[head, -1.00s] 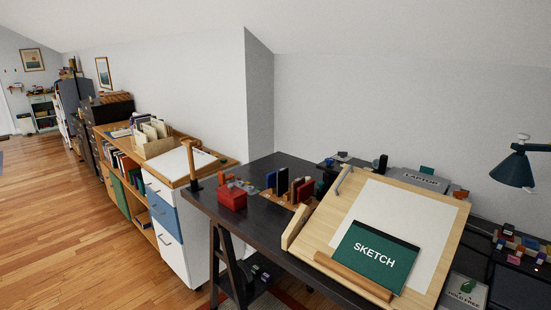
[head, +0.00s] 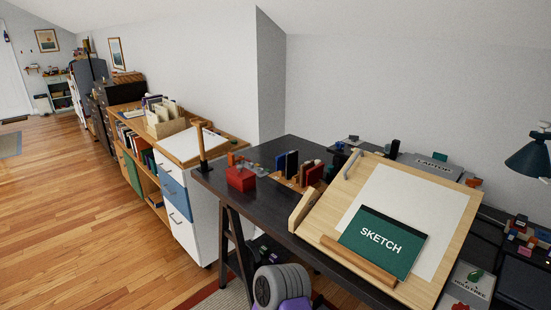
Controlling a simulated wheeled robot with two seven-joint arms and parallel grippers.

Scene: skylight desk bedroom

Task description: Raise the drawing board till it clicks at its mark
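The wooden drawing board (head: 449,200) stands tilted on the dark desk at the right of the head view. A white sheet (head: 440,198) lies on it. A green pad marked SKETCH (head: 382,243) rests against the wooden ledge (head: 358,261) at its lower edge. A grey metal handle or bracket (head: 352,163) sits at its upper left edge, and a wooden side piece (head: 301,210) stands at its left. I cannot make out a mark. A grey and purple rounded part (head: 282,287) shows at the bottom edge, probably mine. Neither gripper is in view.
The dark desk (head: 270,150) carries a red box (head: 240,178), upright books (head: 291,163) and a laptop box (head: 431,167). A dark lamp (head: 532,158) hangs at the right. A white and blue drawer unit (head: 177,205) stands left of the desk. The wooden floor (head: 85,230) at left is clear.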

